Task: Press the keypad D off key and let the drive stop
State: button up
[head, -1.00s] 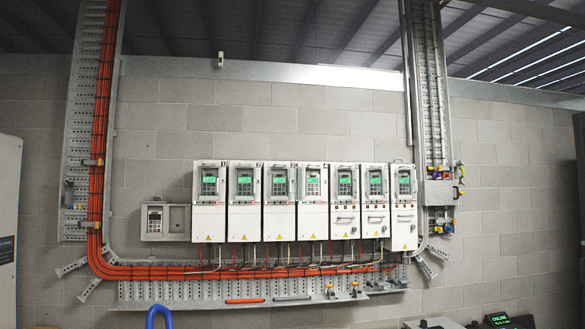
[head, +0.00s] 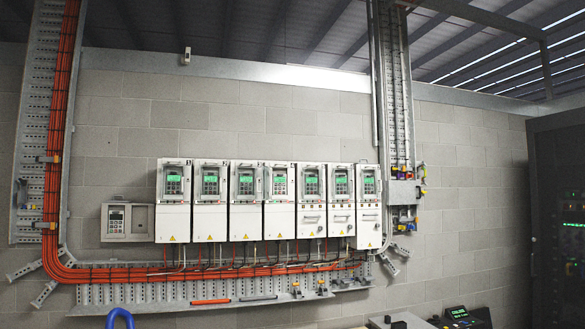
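A row of several white drive units hangs on the block wall in the head view, each with a small keypad and a green display near its top. The fourth drive from the left (head: 279,218) carries a keypad (head: 280,184). The marks above the drives are too small to read, so I cannot tell which keypad is D. Single keys cannot be made out. My gripper is not in view.
Orange cables (head: 55,150) run down the left tray and along under the drives. A perforated tray (head: 225,293) lies below. A dark cabinet (head: 555,240) stands at right. A small lit display (head: 458,312) and a blue curved piece (head: 121,318) show at the bottom edge.

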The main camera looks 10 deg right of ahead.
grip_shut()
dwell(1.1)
